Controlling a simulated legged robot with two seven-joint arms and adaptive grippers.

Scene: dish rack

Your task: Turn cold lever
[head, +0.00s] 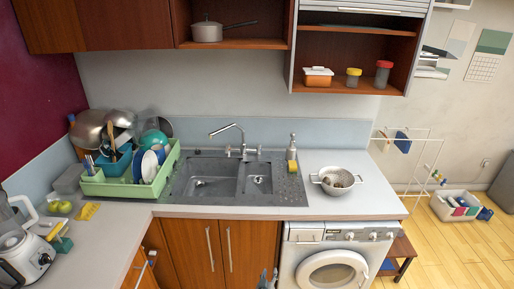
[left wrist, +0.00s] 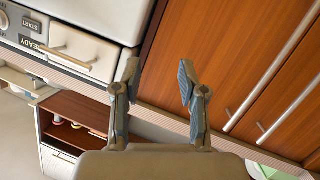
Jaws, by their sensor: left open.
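The chrome faucet (head: 241,140) stands behind the dark double sink (head: 212,186) in the head view, its spout pointing left. A small lever stands on each side of its base, a left lever (head: 228,151) and a right lever (head: 259,152). Which one is cold cannot be told. My left gripper (head: 268,280) is low at the bottom edge, in front of the cabinets and well below the counter, far from the levers. In the left wrist view its two fingers (left wrist: 157,90) are apart with nothing between them. My right gripper is not in view.
A green dish rack (head: 130,186) with dishes stands left of the sink. A soap bottle (head: 292,150) and a colander (head: 336,181) are to the right. The washing machine (head: 338,255) and wooden cabinet doors (head: 240,250) are under the counter. The counter's front edge lies above my left gripper.

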